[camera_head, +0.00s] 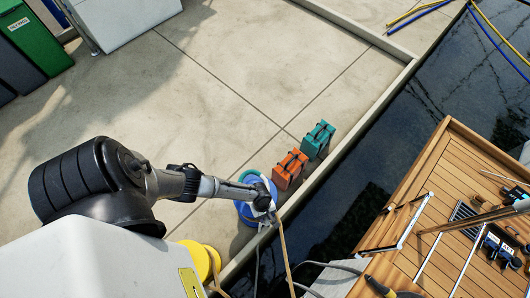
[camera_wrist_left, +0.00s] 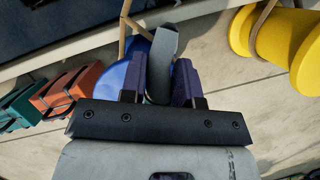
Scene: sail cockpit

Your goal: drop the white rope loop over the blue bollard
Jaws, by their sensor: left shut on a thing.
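The blue bollard (camera_head: 245,212) stands on the concrete quay near its edge, partly hidden by my left gripper. My left gripper (camera_head: 264,203) is over the bollard's right side. The blue bollard (camera_wrist_left: 117,74) shows behind the fingers. In the head view, the loop (camera_head: 269,183) shows as a thin pale curve at the bollard's top; I cannot tell whether it goes around it. A tan rope (camera_head: 284,247) runs down from the gripper.
A yellow bollard (camera_head: 199,259) stands nearer me, to the left. An orange case (camera_head: 289,169) and a teal case (camera_head: 318,140) stand just beyond the blue bollard. A raised concrete kerb (camera_head: 345,148) borders dark water. A wooden boat deck (camera_head: 440,200) lies right.

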